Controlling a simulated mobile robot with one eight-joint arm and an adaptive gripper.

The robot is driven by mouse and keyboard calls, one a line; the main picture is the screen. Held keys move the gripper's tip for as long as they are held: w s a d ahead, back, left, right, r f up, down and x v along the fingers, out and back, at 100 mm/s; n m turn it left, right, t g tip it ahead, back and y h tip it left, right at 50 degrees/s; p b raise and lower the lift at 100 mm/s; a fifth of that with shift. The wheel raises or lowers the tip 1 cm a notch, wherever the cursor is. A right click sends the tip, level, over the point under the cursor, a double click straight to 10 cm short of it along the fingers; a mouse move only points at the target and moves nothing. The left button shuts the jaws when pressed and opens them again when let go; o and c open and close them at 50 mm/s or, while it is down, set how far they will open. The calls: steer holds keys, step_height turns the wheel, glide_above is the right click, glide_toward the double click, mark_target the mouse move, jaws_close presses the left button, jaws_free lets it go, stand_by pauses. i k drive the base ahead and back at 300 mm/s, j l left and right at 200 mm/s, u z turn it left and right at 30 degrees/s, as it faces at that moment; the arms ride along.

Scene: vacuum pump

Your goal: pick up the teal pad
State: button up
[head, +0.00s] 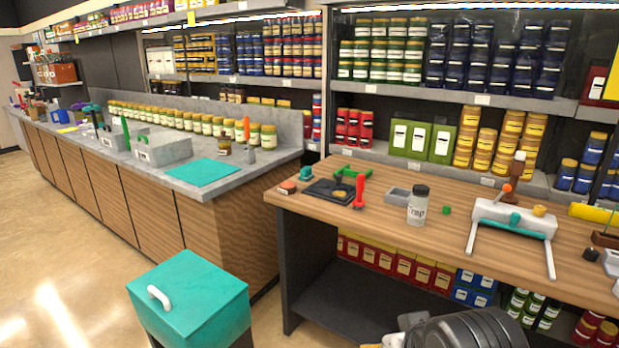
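The teal pad (203,172) is a thin, flat, roughly square sheet. It lies on the grey top of the long counter (262,162), near the corner at its right end. Nothing lies on the pad, and all of its top shows. My gripper cannot be made out in the head view.
A teal-lidded bin (205,290) with a white handle stands on the floor before the counter. A wooden table (375,222) to the right carries a white jar (417,206) and tools. Floor is clear at left.

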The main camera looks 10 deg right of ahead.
mark_target(307, 175)
steer(key=i+u, duration=0.1)
steer(key=i, duration=0.45)
steer(key=i+u, duration=0.15)
steer(key=i, duration=0.4)
steer(key=i+u, duration=0.1)
steer(key=i, duration=0.4)
steer(key=i+l+u, duration=0.1)
steer(key=i, duration=0.45)
steer(key=i+l+u, duration=0.1)
steer(key=i, duration=0.45)
steer(key=l, duration=0.1)
